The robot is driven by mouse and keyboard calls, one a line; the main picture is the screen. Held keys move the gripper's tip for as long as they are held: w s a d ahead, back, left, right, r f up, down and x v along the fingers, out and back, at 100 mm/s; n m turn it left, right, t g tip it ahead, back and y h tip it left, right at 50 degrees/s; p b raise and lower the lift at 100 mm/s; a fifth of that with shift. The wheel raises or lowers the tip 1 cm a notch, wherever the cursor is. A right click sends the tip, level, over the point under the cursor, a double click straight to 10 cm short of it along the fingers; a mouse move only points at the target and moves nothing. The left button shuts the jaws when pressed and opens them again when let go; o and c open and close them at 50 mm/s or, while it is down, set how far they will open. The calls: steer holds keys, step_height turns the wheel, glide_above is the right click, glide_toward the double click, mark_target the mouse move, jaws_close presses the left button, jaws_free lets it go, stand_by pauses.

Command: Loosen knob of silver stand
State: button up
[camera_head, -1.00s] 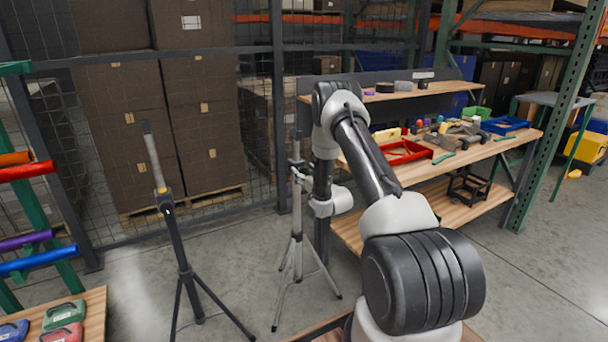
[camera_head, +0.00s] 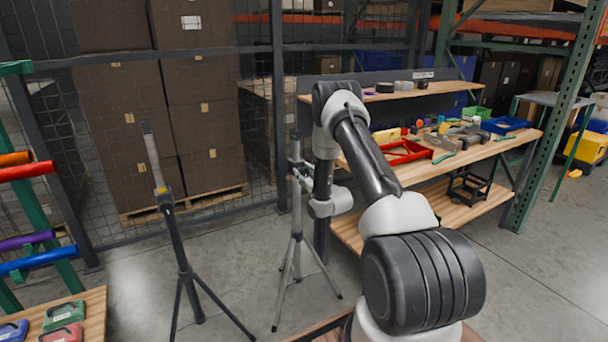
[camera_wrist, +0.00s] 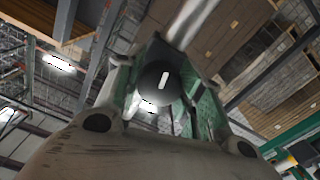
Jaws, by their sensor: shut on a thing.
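The silver stand (camera_head: 296,250) stands upright on its tripod legs on the floor, left of my arm in the head view. In the wrist view its pale pole (camera_wrist: 190,20) runs up and away behind the fingers. A round black knob (camera_wrist: 155,82) with a white mark sits between the green-padded fingers. My gripper (camera_wrist: 160,97) is shut on this knob. In the head view my gripper is small beside the stand's upper part, and the knob cannot be made out there.
A black stand (camera_head: 184,255) with a pale upper pole is at the left. A workbench (camera_head: 475,153) with a red tray (camera_head: 405,152) and tools is behind my arm. Stacked boxes (camera_head: 125,150) stand behind a mesh fence. Clear floor lies between the two stands.

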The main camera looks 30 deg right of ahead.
steer(key=n, duration=1.4)
steer(key=shift+n, duration=0.3)
steer(key=n, duration=0.3)
steer(key=shift+n, duration=0.3)
steer(key=n, duration=0.3)
steer(key=shift+n, duration=0.3)
steer(key=n, duration=0.3)
steer(key=shift+n, duration=2.1)
